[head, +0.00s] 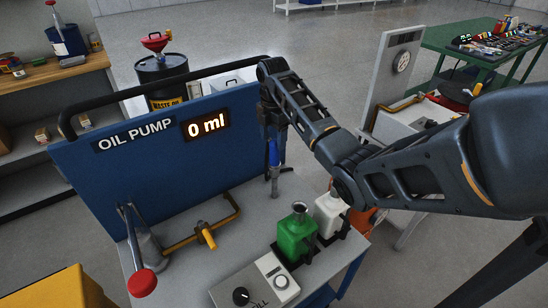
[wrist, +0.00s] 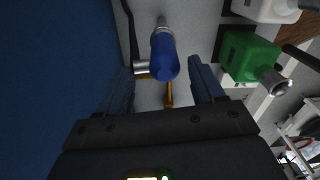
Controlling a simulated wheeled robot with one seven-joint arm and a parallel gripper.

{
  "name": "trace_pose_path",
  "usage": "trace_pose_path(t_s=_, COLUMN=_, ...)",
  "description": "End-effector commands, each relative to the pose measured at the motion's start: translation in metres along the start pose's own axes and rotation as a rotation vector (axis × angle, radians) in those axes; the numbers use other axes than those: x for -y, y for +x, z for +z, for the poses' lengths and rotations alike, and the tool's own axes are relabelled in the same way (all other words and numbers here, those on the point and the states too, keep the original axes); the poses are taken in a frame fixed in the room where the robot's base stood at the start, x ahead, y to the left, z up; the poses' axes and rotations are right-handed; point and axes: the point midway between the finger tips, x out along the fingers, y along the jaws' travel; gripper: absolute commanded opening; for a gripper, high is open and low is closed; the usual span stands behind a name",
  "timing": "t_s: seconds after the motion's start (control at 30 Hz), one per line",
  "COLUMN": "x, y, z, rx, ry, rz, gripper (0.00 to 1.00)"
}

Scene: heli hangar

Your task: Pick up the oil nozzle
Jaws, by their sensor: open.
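The oil nozzle (head: 273,153) has a blue grip and a metal lower part, and stands upright beside the blue panel at the back of the pump table. In the wrist view the blue nozzle (wrist: 165,58) shows end-on between the fingers, with a metal piece at its left. My gripper (head: 272,132) points down over the nozzle. Its open fingers (wrist: 162,82) show on either side of the nozzle, with a gap visible at the right. Whether the left finger touches the metal piece I cannot tell. My gripper hides the nozzle's top in the head view.
The blue panel (head: 185,143) reads OIL PUMP and 0 ml and stands close beside my gripper. A green can (head: 297,236) and a white can (head: 330,213) stand to the right. A yellow pipe (head: 206,235), a red-knobbed lever (head: 142,282) and a control box (head: 255,288) are on the table.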

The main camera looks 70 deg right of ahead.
Motion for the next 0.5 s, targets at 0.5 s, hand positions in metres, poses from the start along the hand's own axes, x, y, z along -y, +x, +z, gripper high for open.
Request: trace_pose_path(t_s=0.5, x=0.005, y=0.05, z=0.0, rx=0.0, ry=0.001, rz=0.001, gripper=0.67)
